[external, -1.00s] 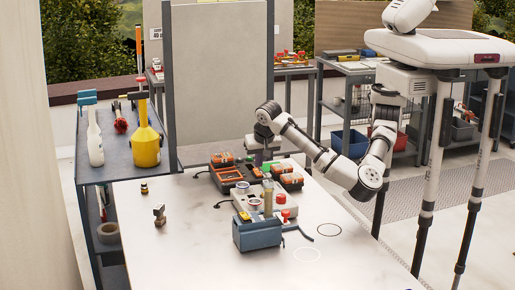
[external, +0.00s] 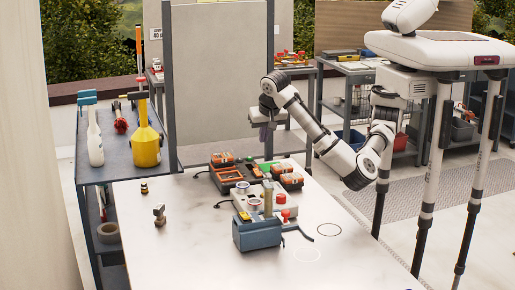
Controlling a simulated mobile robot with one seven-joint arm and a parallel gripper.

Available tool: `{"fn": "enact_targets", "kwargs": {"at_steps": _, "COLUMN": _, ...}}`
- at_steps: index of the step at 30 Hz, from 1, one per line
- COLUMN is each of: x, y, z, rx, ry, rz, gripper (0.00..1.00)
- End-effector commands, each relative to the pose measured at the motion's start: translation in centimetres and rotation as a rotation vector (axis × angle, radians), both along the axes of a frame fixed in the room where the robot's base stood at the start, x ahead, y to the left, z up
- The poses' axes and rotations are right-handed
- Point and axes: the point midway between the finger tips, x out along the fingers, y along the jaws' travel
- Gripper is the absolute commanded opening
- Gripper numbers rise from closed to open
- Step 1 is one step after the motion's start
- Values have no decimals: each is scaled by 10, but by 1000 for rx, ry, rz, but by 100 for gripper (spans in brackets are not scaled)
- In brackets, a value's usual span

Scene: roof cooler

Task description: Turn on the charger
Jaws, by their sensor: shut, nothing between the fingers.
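The charger (external: 238,184) is a dark and orange unit on the white table, with orange-and-black battery blocks (external: 291,180) on and around it. A small green part (external: 265,166) shows at its back right; I cannot tell whether it is a lit light or a switch. My gripper (external: 266,141) points down above the back right of the charger, clear of it. It is shut and holds nothing. Fine switch details on the charger are too small to make out.
A grey-white box with a red button (external: 281,199) and gauges stands in front of the charger, beside a blue-grey box (external: 258,234). A tall panel (external: 220,85) rises behind the table. A shelf with a yellow bottle (external: 146,140) is at left.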

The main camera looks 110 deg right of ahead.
Motion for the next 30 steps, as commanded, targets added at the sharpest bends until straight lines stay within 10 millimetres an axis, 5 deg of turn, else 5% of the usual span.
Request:
{"fn": "enact_targets", "kwargs": {"at_steps": 8, "x": 0, "y": -3, "z": 0, "rx": 13, "ry": -77, "rz": -175, "gripper": 0}}
{"fn": "enact_targets", "kwargs": {"at_steps": 30, "x": 0, "y": -24, "z": 6, "rx": 76, "ry": -539, "rz": -1372, "gripper": 0}}
